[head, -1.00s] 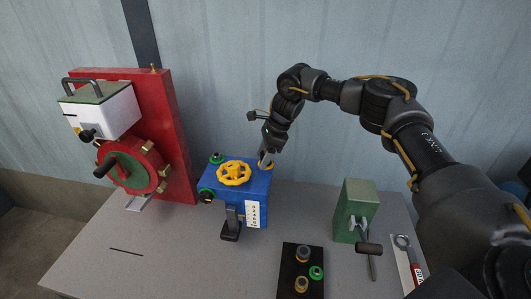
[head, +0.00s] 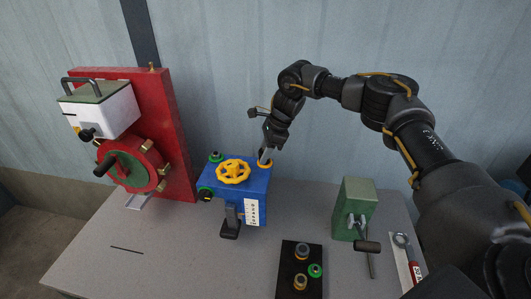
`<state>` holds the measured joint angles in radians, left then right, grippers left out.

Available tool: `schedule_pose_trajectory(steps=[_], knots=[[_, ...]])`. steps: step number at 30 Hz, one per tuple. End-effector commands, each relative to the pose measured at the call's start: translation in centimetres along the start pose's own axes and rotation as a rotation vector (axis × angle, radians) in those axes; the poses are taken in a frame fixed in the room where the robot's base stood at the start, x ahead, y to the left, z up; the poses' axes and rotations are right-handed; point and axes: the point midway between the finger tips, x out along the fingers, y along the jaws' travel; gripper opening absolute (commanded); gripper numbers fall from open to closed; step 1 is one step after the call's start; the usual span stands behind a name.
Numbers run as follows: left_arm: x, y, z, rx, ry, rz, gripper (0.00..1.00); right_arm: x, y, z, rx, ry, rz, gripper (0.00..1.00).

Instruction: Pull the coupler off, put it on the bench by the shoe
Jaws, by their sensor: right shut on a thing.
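A blue box (head: 255,183) stands on the grey bench (head: 180,248) with a yellow handwheel (head: 233,171) on its top. At the box's back right corner is a small coupler with a yellow ring (head: 266,163). My right gripper (head: 264,157) points down at that corner and is shut on the coupler, whose upper part its fingers mostly hide. The coupler still appears to be at the box top; I cannot tell whether it is loose. I cannot tell for sure which part is the shoe; a black foot-like piece (head: 230,229) sits at the box's front. My left gripper is not in view.
Green-ringed fittings (head: 215,157) are on the box's left side. A red panel (head: 168,120) with a crank wheel stands left. A black board (head: 287,265) with several fittings, a green block (head: 355,205) with a handle, and a tool on a white card stand right. The front left bench is mostly clear.

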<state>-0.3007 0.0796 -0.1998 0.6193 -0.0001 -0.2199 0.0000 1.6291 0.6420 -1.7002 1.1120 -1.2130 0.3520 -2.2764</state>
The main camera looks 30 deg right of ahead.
Motion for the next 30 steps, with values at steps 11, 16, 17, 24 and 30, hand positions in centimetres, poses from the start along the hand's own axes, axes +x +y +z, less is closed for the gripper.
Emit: schedule_pose_trajectory(steps=[11,16,17,24,30], knots=[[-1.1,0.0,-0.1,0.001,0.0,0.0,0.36,-1.4,0.0,0.6,0.0,-0.003,-0.002,0.0],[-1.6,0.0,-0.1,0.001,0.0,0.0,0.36,-1.9,0.0,0.7,0.001,-0.002,-0.003,0.0],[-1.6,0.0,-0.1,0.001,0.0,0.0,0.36,-2.0,0.0,0.8,0.001,-0.002,-0.003,0.0],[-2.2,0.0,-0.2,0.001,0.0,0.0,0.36,-2.7,-0.1,1.0,0.002,-0.001,-0.003,0.0],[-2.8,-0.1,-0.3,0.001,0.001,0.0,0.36,-3.3,-0.1,1.3,0.001,-0.001,-0.002,0.0]])
